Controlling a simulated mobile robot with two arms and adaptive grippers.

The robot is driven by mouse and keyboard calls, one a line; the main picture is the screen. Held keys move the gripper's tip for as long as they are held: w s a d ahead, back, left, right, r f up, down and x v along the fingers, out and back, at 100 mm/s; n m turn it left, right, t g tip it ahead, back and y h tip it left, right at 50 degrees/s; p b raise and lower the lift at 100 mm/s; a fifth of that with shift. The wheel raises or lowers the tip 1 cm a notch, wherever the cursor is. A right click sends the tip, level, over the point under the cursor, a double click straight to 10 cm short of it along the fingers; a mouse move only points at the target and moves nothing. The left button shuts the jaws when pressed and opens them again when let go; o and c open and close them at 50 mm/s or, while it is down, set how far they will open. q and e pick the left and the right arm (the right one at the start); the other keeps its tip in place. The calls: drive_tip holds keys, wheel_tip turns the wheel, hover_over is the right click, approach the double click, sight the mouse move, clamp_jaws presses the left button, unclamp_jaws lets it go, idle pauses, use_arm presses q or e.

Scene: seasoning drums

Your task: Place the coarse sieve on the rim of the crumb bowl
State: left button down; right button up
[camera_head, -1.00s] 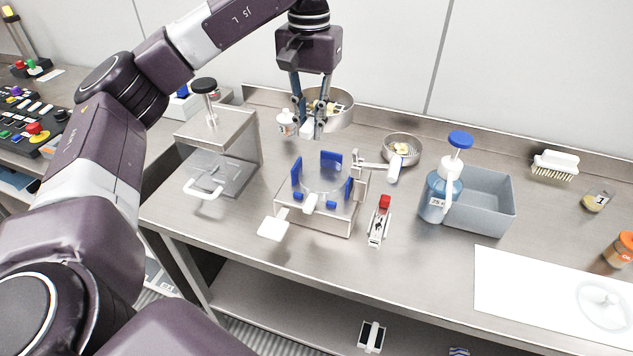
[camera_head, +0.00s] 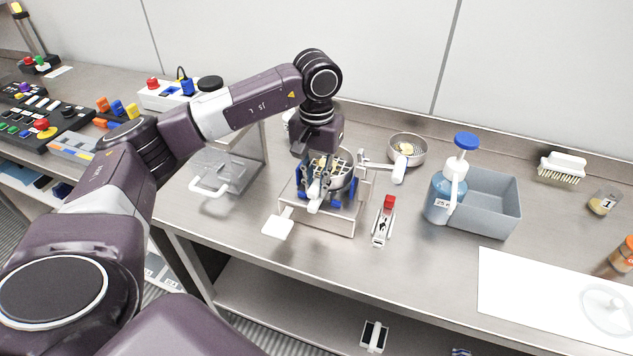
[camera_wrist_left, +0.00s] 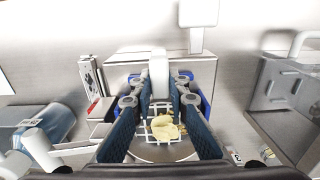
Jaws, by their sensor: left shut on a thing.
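A round metal vessel with a coarse pale grid and yellowish chips, seemingly the coarse sieve (camera_head: 338,160), is at my left gripper (camera_head: 321,188). The grid (camera_wrist_left: 163,130) also shows between the blue-grey fingers in the left wrist view. The fingers hide much of the contact, and I cannot tell whether the sieve touches the fixture. A small metal bowl (camera_head: 419,154) with a pale yellow lump stands behind right; I cannot tell whether it is the crumb bowl. My right gripper is out of view.
A red-topped device (camera_head: 384,222), a blue-capped pump bottle (camera_head: 441,200) and a grey bin (camera_head: 491,205) stand to the right.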

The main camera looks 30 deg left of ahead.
use_arm(q)
drive_tip(key=shift+f, duration=0.2)
drive_tip(key=c, duration=2.3)
unclamp_jaws()
drive_tip(key=shift+f, duration=0.15)
drive_tip(key=o, duration=0.4)
